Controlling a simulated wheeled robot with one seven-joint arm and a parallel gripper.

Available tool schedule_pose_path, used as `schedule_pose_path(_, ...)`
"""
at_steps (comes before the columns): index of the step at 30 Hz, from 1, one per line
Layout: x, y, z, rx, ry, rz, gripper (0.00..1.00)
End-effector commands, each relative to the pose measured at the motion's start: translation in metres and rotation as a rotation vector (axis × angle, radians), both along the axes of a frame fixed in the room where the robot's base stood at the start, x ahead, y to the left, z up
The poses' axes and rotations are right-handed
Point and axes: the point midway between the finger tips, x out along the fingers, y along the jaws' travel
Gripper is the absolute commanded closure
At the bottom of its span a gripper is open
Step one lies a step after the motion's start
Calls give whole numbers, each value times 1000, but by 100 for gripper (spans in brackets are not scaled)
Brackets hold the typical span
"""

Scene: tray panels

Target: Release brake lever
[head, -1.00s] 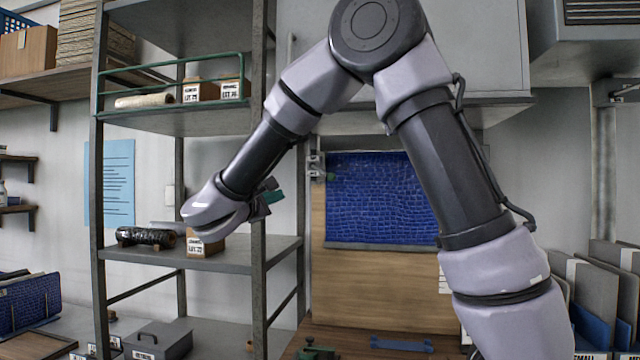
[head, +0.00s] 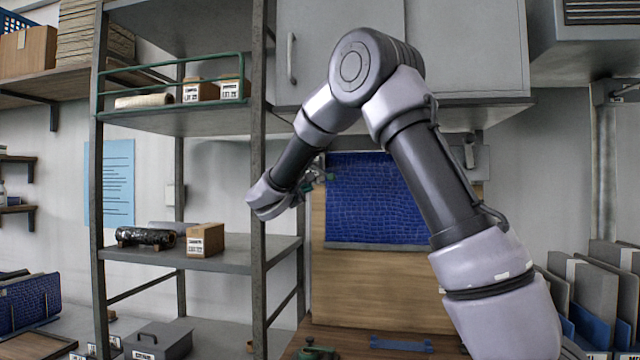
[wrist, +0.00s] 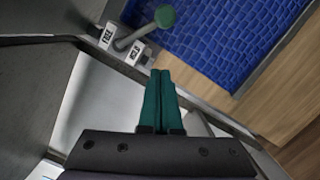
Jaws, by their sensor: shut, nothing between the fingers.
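The brake lever is a grey arm (wrist: 140,35) with a round green knob (wrist: 165,17), on a mount at the left edge of the blue panel (wrist: 225,35). Its FREE label (wrist: 107,36) and HOLD label (wrist: 134,53) show beside the pivot. The arm points up and right in the wrist view, away from both labels. My gripper (wrist: 160,73) has its green fingers pressed together and empty. Their tips are just below the lever in the wrist view, apart from it. In the head view my gripper (head: 308,184) is left of the blue panel (head: 380,200), close to the lever mount.
A metal shelf post (head: 258,200) stands just left of my gripper. A brown box (head: 205,241) and a dark roll (head: 146,237) lie on the middle shelf. Wood (head: 375,285) shows below the blue panel. A grey cabinet (head: 465,45) hangs above.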

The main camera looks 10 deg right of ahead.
Motion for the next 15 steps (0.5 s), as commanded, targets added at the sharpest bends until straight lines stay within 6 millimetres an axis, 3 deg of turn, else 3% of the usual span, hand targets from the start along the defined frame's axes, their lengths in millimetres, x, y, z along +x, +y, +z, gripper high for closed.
schedule_pose_path(2,13,-10,1,0,-1,-3,100)
schedule_pose_path(9,2,-35,17,1,-1,-1,100)
schedule_pose_path(15,-1,-41,19,0,0,-1,100)
